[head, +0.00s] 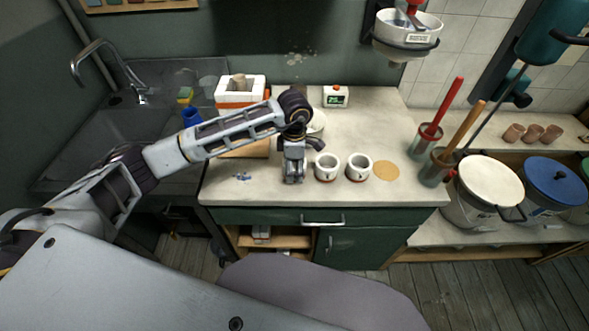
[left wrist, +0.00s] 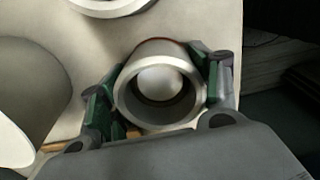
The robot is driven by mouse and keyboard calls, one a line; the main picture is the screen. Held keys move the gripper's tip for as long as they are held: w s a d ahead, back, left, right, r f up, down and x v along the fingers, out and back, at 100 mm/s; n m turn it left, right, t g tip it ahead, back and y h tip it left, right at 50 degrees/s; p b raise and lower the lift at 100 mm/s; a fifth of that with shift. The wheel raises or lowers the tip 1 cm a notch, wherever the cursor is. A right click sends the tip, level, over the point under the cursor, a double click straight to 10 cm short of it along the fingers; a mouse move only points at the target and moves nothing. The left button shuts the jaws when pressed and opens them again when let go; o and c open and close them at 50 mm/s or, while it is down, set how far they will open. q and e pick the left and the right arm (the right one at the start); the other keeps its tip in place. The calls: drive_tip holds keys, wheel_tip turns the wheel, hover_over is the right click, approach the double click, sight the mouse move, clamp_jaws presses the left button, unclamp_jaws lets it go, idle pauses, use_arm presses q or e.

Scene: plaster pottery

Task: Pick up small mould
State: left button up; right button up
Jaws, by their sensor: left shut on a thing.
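My left gripper (head: 293,178) points down over the front of the pale worktop (head: 395,110), left of two white cup-shaped moulds, a left one (head: 327,166) and a right one (head: 358,167). In the left wrist view, the green-padded fingers of this gripper (left wrist: 160,92) are shut on the small mould (left wrist: 133,101), one finger on each side. The small mould is a white round cup with a thick rim and a pale rounded inside. In the head view the gripper hides it. I cannot tell whether it touches the worktop. My right gripper is not in view.
A tan disc (head: 386,170) lies right of the moulds. A small timer with a green display (head: 335,97) and a white block-like mould (head: 240,89) stand at the back. A sink (head: 100,130) is on the left. Pots with upright tools (head: 428,138) stand at the right edge.

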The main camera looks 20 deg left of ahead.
use_arm(q)
drive_tip(key=c, duration=0.4)
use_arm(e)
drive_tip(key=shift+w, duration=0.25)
use_arm(q)
drive_tip(key=shift+c, duration=0.2)
drive_tip(key=shift+r, duration=0.3)
drive_tip(key=shift+r, duration=0.75)
drive_tip(key=shift+r+b, duration=0.35)
drive_tip(key=shift+r, duration=1.5)
wheel_tip(320, 180, up, 4)
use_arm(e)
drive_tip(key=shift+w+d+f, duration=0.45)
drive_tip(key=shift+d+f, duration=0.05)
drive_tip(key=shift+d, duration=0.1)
use_arm(q)
drive_tip(key=shift+r, duration=0.1)
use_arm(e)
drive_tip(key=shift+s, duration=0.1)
